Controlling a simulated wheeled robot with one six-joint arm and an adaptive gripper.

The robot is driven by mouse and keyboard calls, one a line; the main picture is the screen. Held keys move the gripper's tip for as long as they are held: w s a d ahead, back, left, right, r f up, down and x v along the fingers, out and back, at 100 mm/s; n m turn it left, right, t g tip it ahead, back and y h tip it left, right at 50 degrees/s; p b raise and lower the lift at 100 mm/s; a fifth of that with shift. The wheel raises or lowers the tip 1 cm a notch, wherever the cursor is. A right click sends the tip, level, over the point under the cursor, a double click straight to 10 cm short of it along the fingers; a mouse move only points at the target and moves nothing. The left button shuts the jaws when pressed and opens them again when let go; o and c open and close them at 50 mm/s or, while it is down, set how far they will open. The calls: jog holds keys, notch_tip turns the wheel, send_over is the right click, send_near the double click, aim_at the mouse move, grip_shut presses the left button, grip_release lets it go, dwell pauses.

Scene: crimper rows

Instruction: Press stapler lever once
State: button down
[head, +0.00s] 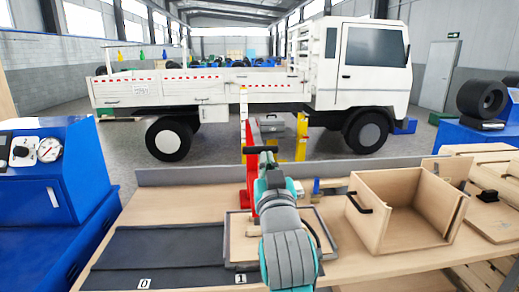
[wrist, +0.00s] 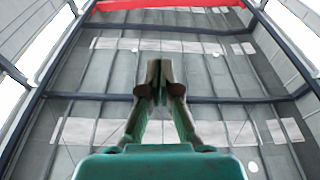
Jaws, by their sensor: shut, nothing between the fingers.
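A red upright tool (head: 250,165) stands on the bench, with a short black bar (head: 262,149) across its upper part. It may be the stapler and its lever, but I cannot tell for sure. My teal and grey arm covers its right side and part of the tray below. My gripper shows in the wrist view (wrist: 160,80), shut and empty, with its fingertips together. The wrist view looks up at the roof, with no tool in it. In the head view I cannot clearly separate the fingers from the arm, and whether they touch the tool is hidden.
A shallow tray (head: 229,243) lies under my arm. Dark mats (head: 150,255) with cards 0 and 1 cover the left bench. A wooden box (head: 428,237) with a black handle stands right. A small blue and yellow item (head: 318,187) lies between arm and box. A truck is behind.

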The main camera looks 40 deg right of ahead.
aim_at(261, 149)
jog(key=shift+w+d+f, duration=0.25)
jog(key=shift+w+d, duration=0.8)
jog(key=shift+w, duration=0.55)
jog(key=shift+w+d+f, duration=0.2)
jog(key=shift+w+d, duration=0.9)
jog(key=shift+w, duration=0.5)
jog(key=shift+w+d+f, duration=0.25)
jog(key=shift+w+d, duration=0.8)
jog(key=shift+w, duration=0.55)
jog(key=w+d+f, duration=0.1)
jog(key=w+f, duration=0.1)
jog(key=f, duration=0.9)
jog(key=w+d+f, duration=0.2)
jog(key=w+f, duration=0.1)
jog(key=f, duration=0.9)
jog(key=shift+d, duration=0.25)
